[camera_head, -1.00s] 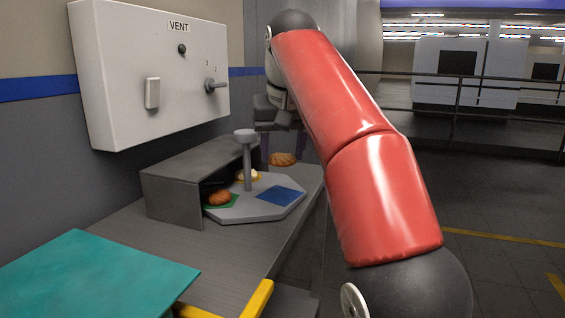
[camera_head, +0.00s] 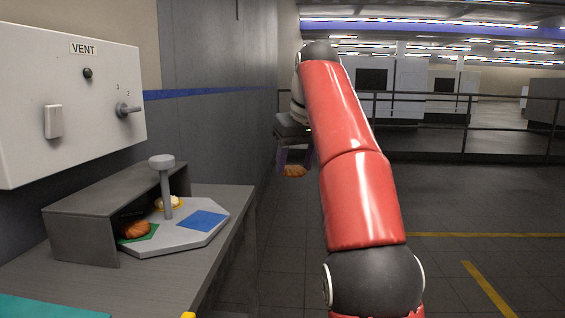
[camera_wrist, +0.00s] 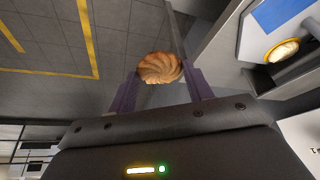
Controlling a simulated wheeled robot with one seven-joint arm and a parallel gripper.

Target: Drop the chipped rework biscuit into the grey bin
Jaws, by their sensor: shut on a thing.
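My gripper (camera_head: 295,168) is shut on a round, ridged golden-brown biscuit (camera_head: 293,171), held in the air beyond the right edge of the bench. In the wrist view the same biscuit (camera_wrist: 160,68) sits between my two purple fingers (camera_wrist: 162,90), with dark floor beneath it. I cannot make out a chip on it. No grey bin shows in any view.
The grey bench (camera_head: 235,200) at left carries a tray (camera_head: 190,238) with a central post, a blue pad (camera_head: 203,220), a brown biscuit (camera_head: 135,230) on green and a pale one (camera_head: 172,202) on yellow. A VENT panel (camera_head: 70,100) is on the wall. Floor at right is clear.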

